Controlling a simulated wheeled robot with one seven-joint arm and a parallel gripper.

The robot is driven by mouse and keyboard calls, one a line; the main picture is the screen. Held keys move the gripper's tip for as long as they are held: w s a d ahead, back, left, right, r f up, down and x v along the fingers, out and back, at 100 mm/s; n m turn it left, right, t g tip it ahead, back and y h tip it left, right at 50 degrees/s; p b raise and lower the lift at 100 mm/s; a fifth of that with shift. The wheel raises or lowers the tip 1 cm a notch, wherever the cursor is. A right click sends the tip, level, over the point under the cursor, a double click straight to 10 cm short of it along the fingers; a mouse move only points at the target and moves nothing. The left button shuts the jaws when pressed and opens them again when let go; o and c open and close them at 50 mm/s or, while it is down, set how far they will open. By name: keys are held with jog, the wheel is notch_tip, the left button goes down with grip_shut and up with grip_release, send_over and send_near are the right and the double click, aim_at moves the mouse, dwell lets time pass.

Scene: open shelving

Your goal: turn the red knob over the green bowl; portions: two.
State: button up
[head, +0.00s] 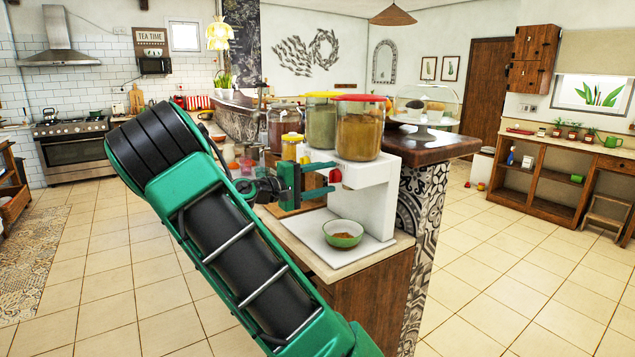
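The red knob (335,176) is on the front of a white dispenser (374,194), below a clear jar with a red lid (360,128). The green bowl (343,244) stands upright on the dispenser's white base, below the knob, with some brown food in it. My gripper (328,178) is level with the knob and just left of it in the head view. Its two green fingers are apart, one above and one below the knob's height. Whether they touch the knob is unclear. My green and black arm hides part of the counter.
Jars with a yellow lid (321,120) and a dark red lid (283,128) stand beside the red-lidded jar. A glass-domed cake stand (424,106) is on the dark counter behind. Tiled floor (490,270) is clear at right.

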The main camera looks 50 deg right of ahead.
jog(key=shift+a, duration=0.1)
jog(key=v, duration=1)
jog(key=shift+w+a, duration=0.2)
jog(key=shift+a, duration=0.05)
jog(key=shift+f, duration=0.1)
